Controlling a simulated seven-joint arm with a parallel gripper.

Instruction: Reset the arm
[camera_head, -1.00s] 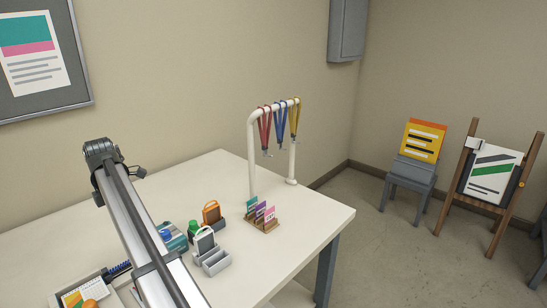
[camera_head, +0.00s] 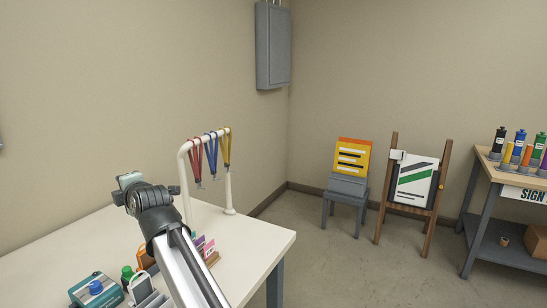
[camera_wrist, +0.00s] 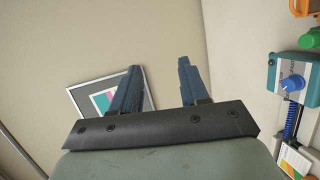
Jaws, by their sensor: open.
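My gripper (camera_wrist: 158,90) shows in the wrist view with its two blue-grey fingers apart and nothing between them. Behind the fingers are the wall and a framed board (camera_wrist: 78,97). In the head view my arm rises from the bottom edge over the white table (camera_head: 60,255), its upper end to the left of the lanyard rack. The fingers cannot be made out in that view.
A white rack (camera_head: 184,165) with red, blue and yellow lanyards stands on the table. A chair (camera_head: 346,190), an easel (camera_head: 412,185) and a bench (camera_head: 500,172) stand beyond open floor.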

